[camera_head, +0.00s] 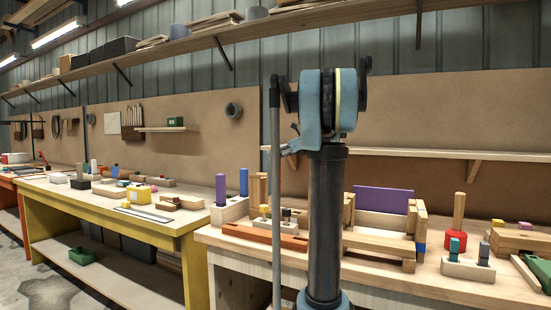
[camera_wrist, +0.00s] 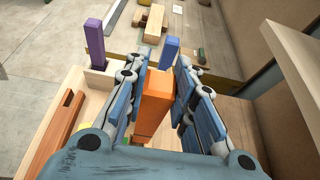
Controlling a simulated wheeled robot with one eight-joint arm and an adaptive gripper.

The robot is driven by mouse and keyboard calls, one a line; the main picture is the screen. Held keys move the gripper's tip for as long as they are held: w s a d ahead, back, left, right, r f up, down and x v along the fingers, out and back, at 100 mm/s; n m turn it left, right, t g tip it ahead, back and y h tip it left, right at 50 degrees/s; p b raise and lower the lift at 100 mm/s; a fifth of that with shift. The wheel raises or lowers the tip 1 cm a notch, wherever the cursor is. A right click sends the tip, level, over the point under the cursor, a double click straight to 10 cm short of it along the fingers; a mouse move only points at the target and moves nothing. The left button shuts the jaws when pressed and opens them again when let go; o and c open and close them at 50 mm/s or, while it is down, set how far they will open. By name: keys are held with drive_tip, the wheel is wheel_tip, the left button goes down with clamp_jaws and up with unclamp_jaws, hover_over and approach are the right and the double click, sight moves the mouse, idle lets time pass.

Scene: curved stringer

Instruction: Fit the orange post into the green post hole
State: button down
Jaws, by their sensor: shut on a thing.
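The orange post (camera_wrist: 155,105) stands between the two blue-grey fingers of my gripper (camera_wrist: 159,73) in the wrist view. My gripper is shut on it. The lower end of the post is hidden by my own wrist, so I cannot tell whether it touches anything. A small green patch (camera_wrist: 127,141) shows beside the post's lower left; I cannot tell whether it is the green post hole. In the head view my dark arm column covers the middle of the bench, and neither my gripper nor the orange post can be made out.
A purple post (camera_wrist: 94,42) stands in a pale block (camera_wrist: 103,77), with a blue post (camera_wrist: 170,50) to its right. A reddish slotted rail (camera_wrist: 52,138) lies at left. In the head view, a wooden frame with a purple panel (camera_head: 383,200) stands right of my arm.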

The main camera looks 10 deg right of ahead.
sight(279, 175)
drive_tip(key=shift+f, duration=0.1)
drive_tip(key=shift+f, duration=2.75)
drive_tip(key=shift+s, duration=0.1)
drive_tip(key=shift+f, duration=1.95)
drive_tip(key=c, duration=1.3)
unclamp_jaws()
drive_tip(key=v, duration=1.1)
drive_tip(key=shift+s+d, duration=0.25)
drive_tip(key=shift+d, duration=0.1)
